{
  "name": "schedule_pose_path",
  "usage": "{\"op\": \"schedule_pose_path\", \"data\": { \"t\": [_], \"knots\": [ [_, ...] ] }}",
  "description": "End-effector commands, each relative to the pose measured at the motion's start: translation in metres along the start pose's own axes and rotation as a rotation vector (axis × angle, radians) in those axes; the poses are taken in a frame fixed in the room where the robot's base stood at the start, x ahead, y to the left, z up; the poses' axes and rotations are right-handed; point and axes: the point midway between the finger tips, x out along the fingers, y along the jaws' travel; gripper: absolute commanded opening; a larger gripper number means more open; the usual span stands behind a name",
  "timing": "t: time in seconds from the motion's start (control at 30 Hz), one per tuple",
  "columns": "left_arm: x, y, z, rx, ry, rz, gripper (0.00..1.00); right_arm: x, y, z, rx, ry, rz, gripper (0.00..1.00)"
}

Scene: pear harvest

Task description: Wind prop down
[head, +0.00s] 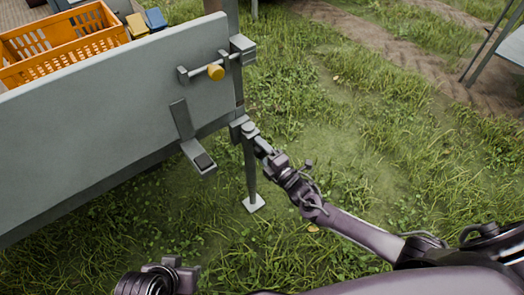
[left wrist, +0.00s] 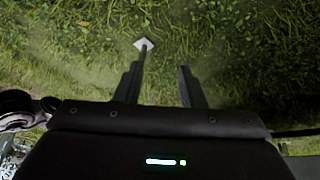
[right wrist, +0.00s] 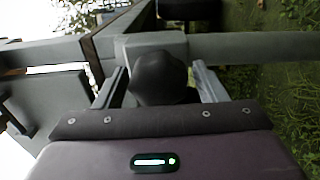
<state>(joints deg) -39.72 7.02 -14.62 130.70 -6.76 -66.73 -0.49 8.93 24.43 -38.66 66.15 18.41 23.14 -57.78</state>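The prop (head: 251,175) is a grey leg with a pale square foot (head: 254,203) by the grass at the trailer's corner; the foot also shows in the left wrist view (left wrist: 144,44). A dark round knob (right wrist: 158,78) is near the prop's top. My right gripper (head: 260,146) is at the prop's head. In the right wrist view its fingers (right wrist: 160,72) stand wide apart on either side of the knob, with a narrow gap at the right finger. The knob hides what is behind it. My left gripper (left wrist: 159,66) is open and empty above the grass.
An orange crate (head: 60,43) sits on the trailer. Grass right of the prop is clear.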

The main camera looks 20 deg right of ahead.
Motion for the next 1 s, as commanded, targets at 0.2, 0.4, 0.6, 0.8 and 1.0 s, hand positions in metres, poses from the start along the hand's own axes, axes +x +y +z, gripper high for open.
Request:
{"op": "schedule_pose_path", "data": {
  "t": [0.2, 0.4, 0.6, 0.8, 1.0],
  "knots": [
    [0.000, 0.000, 0.000, 0.000, 0.000, 0.000, 0.36, 0.000, 0.000, 0.000, 0.002, 0.001, 0.001, 0.70],
    [-0.003, 0.000, 0.000, -0.001, -0.006, 0.000, 0.36, -0.009, 0.000, 0.000, 0.002, 0.000, -0.001, 0.70],
    [-0.008, -0.006, 0.006, -0.015, -0.061, -0.012, 0.36, -0.043, 0.001, 0.000, 0.002, 0.000, -0.003, 0.70],
    [-0.012, -0.013, 0.009, -0.028, -0.105, -0.026, 0.36, -0.070, 0.001, 0.000, 0.002, 0.001, 0.000, 0.70],
    [-0.012, -0.015, 0.011, -0.038, -0.122, -0.030, 0.36, -0.078, 0.000, 0.000, 0.001, 0.001, 0.000, 0.70]
  ]
}}
